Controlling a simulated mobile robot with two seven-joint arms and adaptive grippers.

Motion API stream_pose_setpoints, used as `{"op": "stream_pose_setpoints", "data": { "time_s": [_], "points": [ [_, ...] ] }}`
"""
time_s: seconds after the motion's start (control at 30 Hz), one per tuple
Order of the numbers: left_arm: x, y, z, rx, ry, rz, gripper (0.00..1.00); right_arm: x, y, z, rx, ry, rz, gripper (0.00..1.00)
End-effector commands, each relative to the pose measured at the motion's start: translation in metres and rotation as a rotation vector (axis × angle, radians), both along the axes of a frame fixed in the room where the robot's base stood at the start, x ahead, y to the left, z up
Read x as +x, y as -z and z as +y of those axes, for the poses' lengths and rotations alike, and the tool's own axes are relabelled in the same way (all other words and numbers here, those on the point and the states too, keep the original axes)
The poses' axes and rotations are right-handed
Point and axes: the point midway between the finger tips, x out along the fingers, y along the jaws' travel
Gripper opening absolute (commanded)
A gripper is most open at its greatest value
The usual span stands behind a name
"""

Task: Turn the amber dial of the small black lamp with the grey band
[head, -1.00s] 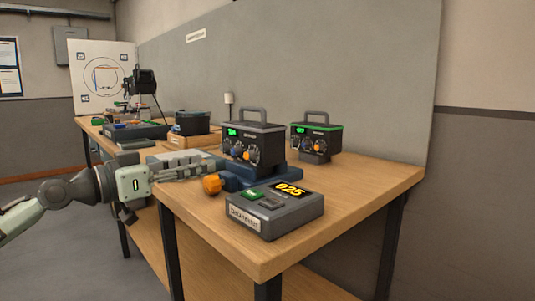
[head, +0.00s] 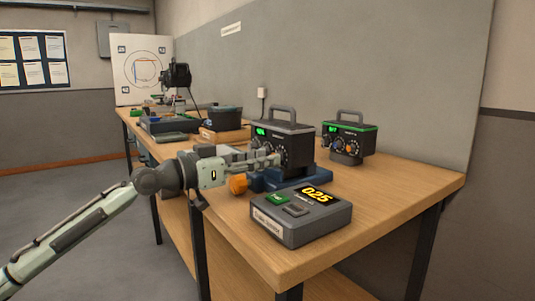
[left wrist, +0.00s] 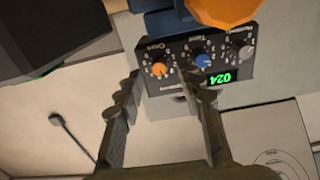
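The small black lamp with the grey band (head: 298,131) stands on a blue base (head: 312,181) on the bench, its dials mostly hidden behind my left gripper (head: 272,162). In the left wrist view its panel (left wrist: 178,44) shows upside down, with an amber dial (left wrist: 158,69), a blue dial (left wrist: 201,60), a grey dial (left wrist: 245,52) and a green display reading 024. My left gripper (left wrist: 160,84) is open there. Its fingertips lie either side of the amber dial in the picture; whether they touch it I cannot tell. My right gripper is not in view.
A similar lamp with a green band (head: 347,128) stands behind to the right. An orange knob (head: 238,184) sits beside the blue base. A grey box (head: 301,222) with a yellow 025 display is at the front. Bare bench (head: 400,190) lies to the right.

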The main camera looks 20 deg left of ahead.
Motion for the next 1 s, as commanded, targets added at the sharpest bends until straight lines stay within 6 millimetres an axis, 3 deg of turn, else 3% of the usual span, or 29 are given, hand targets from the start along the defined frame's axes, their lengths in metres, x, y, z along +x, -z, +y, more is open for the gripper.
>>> {"op": "stream_pose_setpoints", "data": {
  "time_s": [0.13, 0.47, 0.77, 1.0],
  "points": [
    [0.0106, -0.0014, -0.0088, -0.001, 0.001, 0.0, 0.38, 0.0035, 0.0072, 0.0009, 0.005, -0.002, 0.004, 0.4],
    [0.0134, 0.0002, -0.0115, 0.001, 0.001, 0.001, 0.38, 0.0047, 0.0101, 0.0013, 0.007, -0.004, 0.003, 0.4],
    [0.0132, 0.0001, -0.0113, 0.001, 0.001, 0.001, 0.02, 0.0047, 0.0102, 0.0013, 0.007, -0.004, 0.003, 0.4],
    [0.0131, 0.0004, -0.0113, 0.003, 0.001, -0.001, 0.0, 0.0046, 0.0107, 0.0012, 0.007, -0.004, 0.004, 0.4]
  ]
}}
